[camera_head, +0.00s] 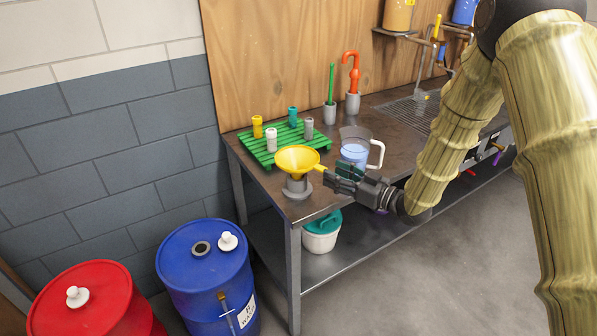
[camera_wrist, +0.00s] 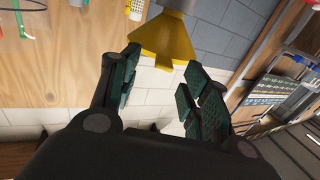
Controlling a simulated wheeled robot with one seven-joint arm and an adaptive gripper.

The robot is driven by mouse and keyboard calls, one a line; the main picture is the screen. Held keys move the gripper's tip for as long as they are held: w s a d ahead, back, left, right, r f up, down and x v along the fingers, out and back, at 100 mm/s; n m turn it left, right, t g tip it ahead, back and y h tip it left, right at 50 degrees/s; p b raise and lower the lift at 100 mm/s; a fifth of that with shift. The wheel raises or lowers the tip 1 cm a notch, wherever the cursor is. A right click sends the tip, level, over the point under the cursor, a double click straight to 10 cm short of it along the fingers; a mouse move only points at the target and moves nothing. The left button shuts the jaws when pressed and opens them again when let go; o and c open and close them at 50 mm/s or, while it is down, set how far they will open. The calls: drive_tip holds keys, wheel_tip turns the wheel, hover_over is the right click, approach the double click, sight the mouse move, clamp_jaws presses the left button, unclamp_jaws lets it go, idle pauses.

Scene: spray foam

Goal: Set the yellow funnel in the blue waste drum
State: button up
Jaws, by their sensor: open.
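The yellow funnel (camera_head: 297,159) sits upright in a grey holder (camera_head: 297,188) at the near left corner of the workbench. A small tab sticks out from its rim toward my gripper. My gripper (camera_head: 331,177) is open beside the funnel on its right, its fingertips close to the tab. In the wrist view the funnel (camera_wrist: 168,40) is just beyond the gap between the open fingers (camera_wrist: 158,88); I cannot tell whether they touch it. The blue waste drum (camera_head: 203,275) stands on the floor left of the bench, with a dark round opening (camera_head: 201,248) and a white cap on its lid.
A red drum (camera_head: 92,302) stands left of the blue one. On the bench are a green rack (camera_head: 287,147) with several small bottles, a clear jug (camera_head: 355,146) and two tools in grey holders. A lidded bucket (camera_head: 321,236) sits on the lower shelf. The space above the drums is clear.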

sight(321, 168)
drive_tip(key=shift+s+p+x, duration=0.2)
drive_tip(key=shift+p+x, duration=0.85)
drive_tip(key=shift+x, duration=1.6)
drive_tip(key=shift+a, duration=0.1)
clamp_jaws()
